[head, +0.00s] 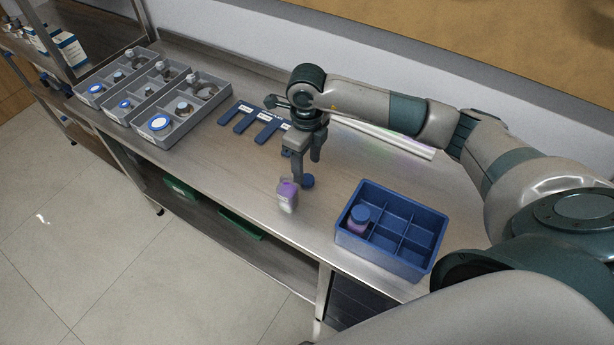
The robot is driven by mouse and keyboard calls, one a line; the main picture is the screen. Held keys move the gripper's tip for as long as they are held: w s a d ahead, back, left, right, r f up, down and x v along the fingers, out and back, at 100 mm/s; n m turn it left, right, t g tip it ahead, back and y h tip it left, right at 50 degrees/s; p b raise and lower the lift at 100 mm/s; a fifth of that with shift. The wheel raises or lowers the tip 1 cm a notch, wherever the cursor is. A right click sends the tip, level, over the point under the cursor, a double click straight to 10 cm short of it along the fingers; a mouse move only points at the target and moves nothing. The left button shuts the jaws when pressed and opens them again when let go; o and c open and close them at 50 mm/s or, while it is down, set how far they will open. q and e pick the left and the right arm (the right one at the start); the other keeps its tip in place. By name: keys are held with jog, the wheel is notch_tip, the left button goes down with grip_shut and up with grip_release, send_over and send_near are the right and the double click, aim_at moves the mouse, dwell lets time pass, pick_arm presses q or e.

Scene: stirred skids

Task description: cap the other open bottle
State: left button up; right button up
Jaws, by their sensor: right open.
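A small bottle with purple contents and a pale label (287,199) stands on the steel bench near its front edge; no blue cap shows on it. A dark blue cap (308,182) lies on the bench just right of and behind the bottle. My right gripper (306,168) is open and points down above the cap, one finger close beside the bottle. I cannot tell whether that finger touches it. A second purple bottle (357,224) with a blue cap (361,213) on it stands in a left compartment of the blue divided crate (423,262). My left gripper is out of view.
Grey trays (178,133) with bottles and round lids stand at the far left. A blue slotted rack (257,119) with labels lies behind the gripper. A clear, shiny sheet or tube (385,137) lies along the back. The bench left of the bottle is clear.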

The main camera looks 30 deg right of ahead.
aim_at(307, 179)
jog(key=shift+f, duration=0.1)
dwell(0.3)
jog(key=shift+w+d+f+p, duration=0.1)
jog(key=shift+f+p, duration=0.75)
jog(key=shift+p, duration=0.25)
notch_tip(307, 179, down, 2)
jog(key=shift+f+p, duration=0.1)
jog(key=shift+p, duration=0.45)
jog(key=shift+f, duration=0.6)
jog(key=c, duration=1.1)
